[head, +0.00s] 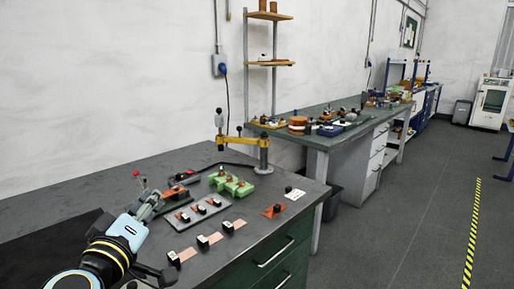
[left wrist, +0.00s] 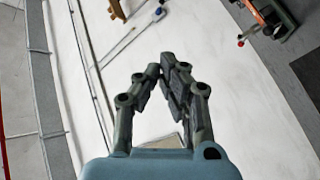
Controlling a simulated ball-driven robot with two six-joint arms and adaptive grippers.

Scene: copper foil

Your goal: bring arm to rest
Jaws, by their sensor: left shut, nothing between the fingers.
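My left arm comes in from the lower left of the head view, over the near end of the dark bench (head: 75,183). My left gripper (head: 151,200) is shut with nothing between its fingers. In the left wrist view its fingertips (left wrist: 161,72) meet, with a pale wall-like surface behind them. I cannot make out my right gripper in either view.
On the bench are a grey tray (head: 185,226) with small parts, green blocks (head: 238,187), copper pieces with dark blocks (head: 203,242), and a yellow-armed stand (head: 264,160). Another cluttered bench (head: 316,139) stands behind. Floor on the right is clear.

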